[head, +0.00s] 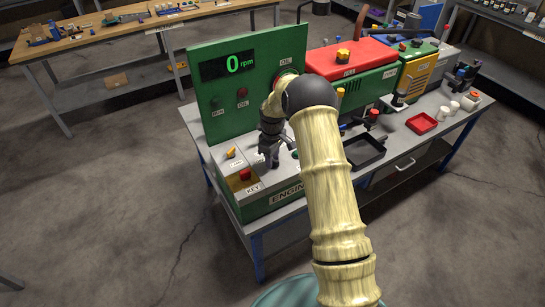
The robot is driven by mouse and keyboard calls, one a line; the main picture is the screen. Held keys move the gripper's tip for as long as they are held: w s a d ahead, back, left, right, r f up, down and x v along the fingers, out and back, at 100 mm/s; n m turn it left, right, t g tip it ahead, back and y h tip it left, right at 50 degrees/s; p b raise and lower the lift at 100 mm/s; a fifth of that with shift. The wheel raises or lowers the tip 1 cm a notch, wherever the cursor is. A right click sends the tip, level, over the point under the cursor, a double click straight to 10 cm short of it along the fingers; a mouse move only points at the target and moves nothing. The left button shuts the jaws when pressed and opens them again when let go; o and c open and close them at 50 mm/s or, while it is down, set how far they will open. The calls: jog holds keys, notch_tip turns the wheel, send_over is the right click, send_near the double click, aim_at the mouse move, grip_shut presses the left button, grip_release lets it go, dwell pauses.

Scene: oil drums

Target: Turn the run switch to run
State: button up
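A green engine panel (223,60) stands on the workbench, and its display (228,65) reads 0 rpm. A grey control face (226,164) in front carries a yellow knob (231,152) and a red knob (245,175) on a yellow plate. A label reading KEY sits below the red knob. I cannot tell which control is the run switch; its label is too small or hidden. My gripper (270,158) points down over the control face, right of the yellow knob. It hides part of that face, and whether its fingers touch a control is unclear.
A red-topped green machine (350,65) and a yellow-green machine (418,65) stand to the right. A black tray (365,155) and a red tray (421,124) lie on the bench. Other workbenches stand behind. The floor at left is clear.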

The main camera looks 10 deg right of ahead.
grip_shut()
jog(key=shift+m, duration=0.5)
jog(key=m+b, duration=0.1)
jog(key=m, duration=0.4)
jog(key=shift+d+b, duration=0.1)
jog(key=shift+b, duration=0.3)
jog(key=m, duration=0.6)
jog(key=shift+b, duration=0.3)
grip_release()
